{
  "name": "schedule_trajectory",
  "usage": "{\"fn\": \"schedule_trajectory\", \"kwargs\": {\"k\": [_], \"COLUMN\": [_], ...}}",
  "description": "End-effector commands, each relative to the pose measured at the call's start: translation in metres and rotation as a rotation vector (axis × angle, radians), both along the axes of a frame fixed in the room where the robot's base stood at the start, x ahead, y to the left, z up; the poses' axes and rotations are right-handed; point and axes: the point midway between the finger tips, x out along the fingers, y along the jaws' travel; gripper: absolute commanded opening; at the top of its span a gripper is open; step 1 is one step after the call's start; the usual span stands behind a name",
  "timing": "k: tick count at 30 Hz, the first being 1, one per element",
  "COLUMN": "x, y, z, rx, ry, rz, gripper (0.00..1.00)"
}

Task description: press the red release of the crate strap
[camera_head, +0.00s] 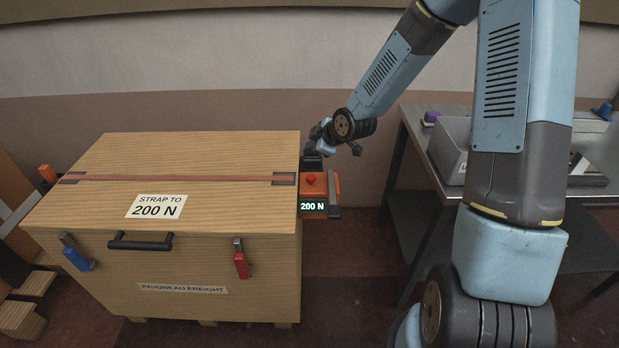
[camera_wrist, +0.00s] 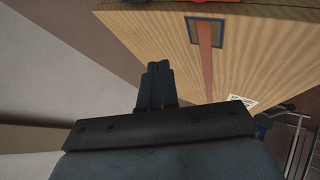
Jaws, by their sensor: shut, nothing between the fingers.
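The wooden crate (camera_head: 100,215) has a red strap (camera_head: 170,177) across its lid, running to a dark plate at each end. The strap tensioner (camera_head: 313,195) is on the crate's right side, with a display reading "200 N". A small red release (camera_head: 310,178) sits on its top, above the display. My gripper (camera_head: 312,155) is just behind the tensioner; I cannot tell whether it touches. In the wrist view my gripper (camera_wrist: 158,68) is shut and empty, beside the crate (camera_wrist: 150,35). The strap (camera_wrist: 206,60) shows there, with a bit of red cut off at the top edge.
The crate front has a black handle (camera_head: 140,243), a blue latch (camera_head: 76,255) and a red latch (camera_head: 241,260). A metal table (camera_head: 425,165) with a grey bin (camera_head: 447,155) stands at the right, partly behind my arm. Wooden pieces lie at the left. Floor shows between crate and table.

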Motion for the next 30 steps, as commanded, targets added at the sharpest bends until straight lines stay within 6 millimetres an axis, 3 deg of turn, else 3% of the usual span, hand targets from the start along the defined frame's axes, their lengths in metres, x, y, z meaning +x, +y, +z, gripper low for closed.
{"fn": "schedule_trajectory", "kwargs": {"k": [8,30], "x": [-0.001,-0.001], "y": [0.001,0.001], "z": [-0.006,-0.082], "rx": [0.0,0.0], "ry": [0.003,0.002], "rz": [0.001,0.0], "gripper": [0.0,0.0]}}
